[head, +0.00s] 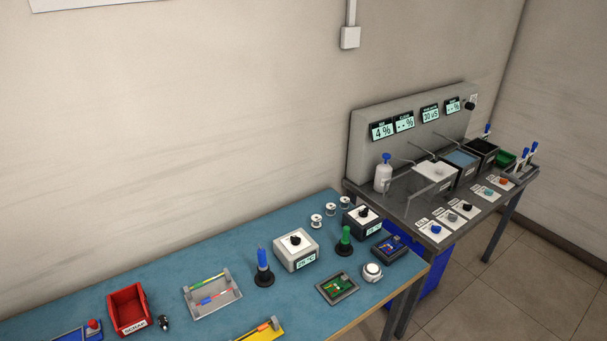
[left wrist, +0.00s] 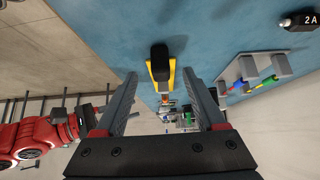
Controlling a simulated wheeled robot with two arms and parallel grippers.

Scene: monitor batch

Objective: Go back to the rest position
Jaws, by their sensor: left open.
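My left gripper (left wrist: 160,82) shows only in the left wrist view, with its two grey fingers spread wide apart. Nothing is clamped between the fingers. A yellow holder (left wrist: 173,80) with a black end (left wrist: 159,56) shows beyond the fingertips, near the blue bench top. I cannot tell how far it is from the fingers.
The blue bench (head: 150,270) carries a red scrap bin (head: 128,308), a grey tray (head: 213,297), a yellow holder (head: 262,330), a grey control box (head: 296,249) and a green board (head: 337,287). A dark bench (head: 408,205) with baths stands at right. Tiled floor (head: 520,290) is clear there.

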